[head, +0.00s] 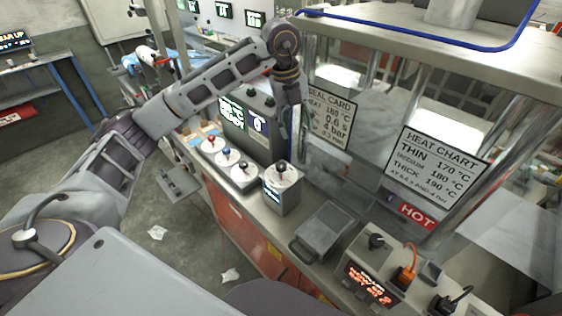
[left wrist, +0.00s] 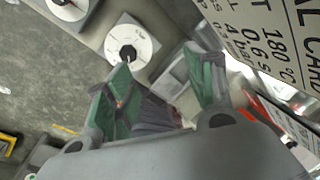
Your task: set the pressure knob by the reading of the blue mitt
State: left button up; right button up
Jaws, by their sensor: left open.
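Three white dials carry a red knob (head: 211,141), a blue knob (head: 222,155) and a black knob (head: 243,167). Another black knob (head: 282,168) sits on a separate grey box to their right. Their labels are too small to read, so I cannot tell which is the pressure knob. My left gripper (head: 291,118) points down behind the dials, before the seal card. In the left wrist view its green-padded fingers are apart and empty; a white dial with a dark knob (left wrist: 127,53) lies beyond them. I cannot make out a blue mitt. My right gripper is not in view.
The seal card (head: 330,118) reads 180 °C, 0.6 s, 4 bar. A heat chart (head: 437,163) and red HOT sign (head: 417,216) are at right. A grey lidded box (head: 325,232) and red-lettered unit (head: 368,287) sit in front.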

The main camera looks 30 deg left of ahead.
aim_at(281, 164)
pick_arm(q)
jog(key=shift+s+a+f+n+g+y, duration=0.1)
jog(key=shift+s+a+n+g+y, duration=0.25)
jog(key=shift+a+n, duration=0.3)
jog(key=shift+s+a+f+n+g+y, duration=0.1)
jog(key=shift+s+a+n+y, duration=0.25)
jog(key=shift+n, duration=0.55)
jog(key=shift+s+a+n+g+y, duration=0.25)
jog(key=shift+s+a+n, duration=0.3)
jog(key=shift+n, duration=0.2)
jog(key=shift+f, duration=0.2)
jog(key=shift+f+p, duration=1.2)
jog(key=shift+f, duration=5.5)
